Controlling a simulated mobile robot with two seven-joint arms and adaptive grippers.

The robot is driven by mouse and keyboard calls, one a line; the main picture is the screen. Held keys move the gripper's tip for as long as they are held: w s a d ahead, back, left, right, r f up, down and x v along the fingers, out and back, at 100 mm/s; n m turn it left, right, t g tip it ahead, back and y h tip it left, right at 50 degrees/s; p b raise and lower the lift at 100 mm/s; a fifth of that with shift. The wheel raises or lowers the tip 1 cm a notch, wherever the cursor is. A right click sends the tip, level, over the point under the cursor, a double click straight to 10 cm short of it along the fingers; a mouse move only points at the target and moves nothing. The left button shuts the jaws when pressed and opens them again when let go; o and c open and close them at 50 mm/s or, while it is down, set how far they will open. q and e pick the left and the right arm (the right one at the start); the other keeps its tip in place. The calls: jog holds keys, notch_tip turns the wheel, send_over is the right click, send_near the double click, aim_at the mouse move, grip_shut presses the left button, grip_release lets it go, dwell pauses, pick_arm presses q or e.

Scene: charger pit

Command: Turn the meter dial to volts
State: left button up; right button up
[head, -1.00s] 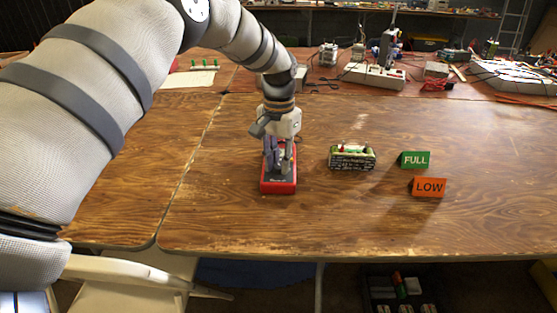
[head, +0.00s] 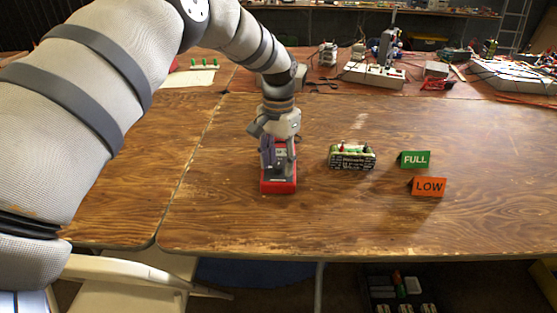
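The meter (head: 278,186) is a red-edged box with a dark face, lying on the wooden table left of the middle. My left gripper (head: 278,169) points down over it, with its fingers at the meter's face. The fingers cover the dial, so I cannot see the dial or its setting. Whether the fingers are closed on the dial is too small to tell. My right gripper is not in view.
A battery pack (head: 352,157) stands to the right of the meter. A green FULL sign (head: 414,159) and an orange LOW sign (head: 429,187) stand further right. The table (head: 330,215) is clear in front. Power strips and chargers (head: 375,75) crowd the back.

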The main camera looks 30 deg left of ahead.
aim_at(279, 166)
pick_arm(q)
notch_tip(279, 166, up, 12)
dwell(0.4)
jog(key=shift+f, duration=0.1)
